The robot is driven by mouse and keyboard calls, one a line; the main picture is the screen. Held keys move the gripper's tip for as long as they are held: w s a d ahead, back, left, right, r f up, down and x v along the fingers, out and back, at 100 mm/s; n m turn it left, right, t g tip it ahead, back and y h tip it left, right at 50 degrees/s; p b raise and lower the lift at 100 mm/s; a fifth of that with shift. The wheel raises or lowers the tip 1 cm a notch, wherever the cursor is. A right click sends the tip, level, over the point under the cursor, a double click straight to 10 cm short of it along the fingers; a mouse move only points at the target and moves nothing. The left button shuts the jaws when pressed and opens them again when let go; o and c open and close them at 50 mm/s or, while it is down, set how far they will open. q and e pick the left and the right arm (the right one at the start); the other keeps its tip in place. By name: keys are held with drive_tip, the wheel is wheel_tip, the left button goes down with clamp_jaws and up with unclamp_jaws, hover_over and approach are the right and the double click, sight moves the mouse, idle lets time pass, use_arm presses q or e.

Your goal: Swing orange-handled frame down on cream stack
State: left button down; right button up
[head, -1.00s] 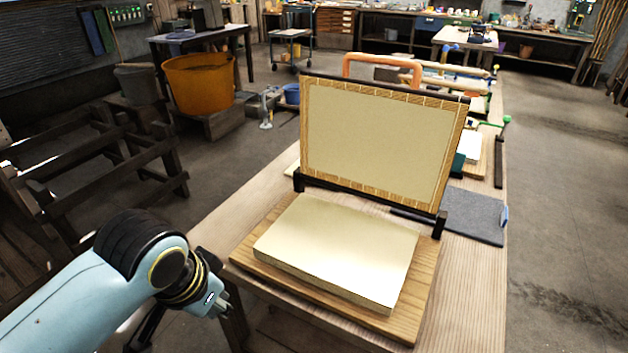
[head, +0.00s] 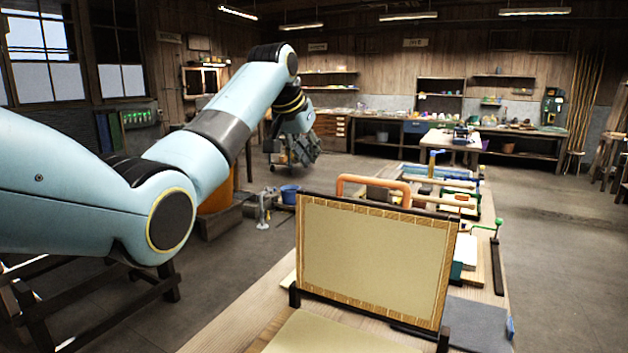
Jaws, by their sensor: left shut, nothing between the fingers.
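The frame (head: 374,262) stands raised on its dark hinge bar at the far edge of the stack, its pale face towards me. Its orange handle (head: 372,180) shows above the top edge. The cream stack (head: 322,335) shows only in part at the bottom of the view, in front of the frame. My left gripper (head: 301,152) is raised in the air, up and left of the orange handle and apart from it. Its fingers are shut and empty. My right gripper is not in view.
A grey cloth (head: 470,322) lies on the table right of the frame. A green-handled clamp or crank (head: 491,228) and a wooden roller stand behind the frame. The air between gripper and handle looks clear.

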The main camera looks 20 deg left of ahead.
use_arm(q)
drive_tip(key=shift+w+r, duration=0.35)
drive_tip(key=shift+r, duration=0.2)
drive_tip(key=shift+w+f, duration=0.1)
drive_tip(key=shift+w, duration=0.1)
wheel_tip(320, 180, down, 8)
drive_tip(key=w+p, duration=0.1)
drive_tip(key=p, duration=0.2)
drive_tip(key=shift+w+r, duration=0.25)
drive_tip(key=shift+w, duration=0.05)
